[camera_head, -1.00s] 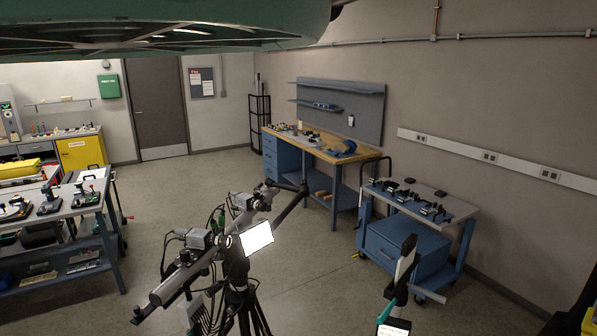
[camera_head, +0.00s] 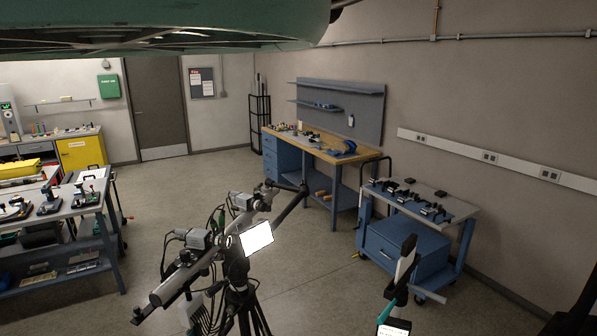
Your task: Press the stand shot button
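A tripod camera rig (camera_head: 237,290) stands in the lower middle of the head view. Its bar carries two grey cameras (camera_head: 196,238), several cables and a lit white screen (camera_head: 256,238). To its right, a slim black, white and teal upright (camera_head: 402,272) rises from the bottom edge, with a small lit display (camera_head: 393,330) cut off at its foot. I cannot make out the stand shot button on either one.
A blue cart (camera_head: 408,245) with small fixtures stands at right, a wood-topped workbench (camera_head: 325,150) behind it. A shelved table (camera_head: 70,212) stands at left. Grey floor (camera_head: 190,185) is clear towards the door (camera_head: 157,105). A large teal shape covers the top.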

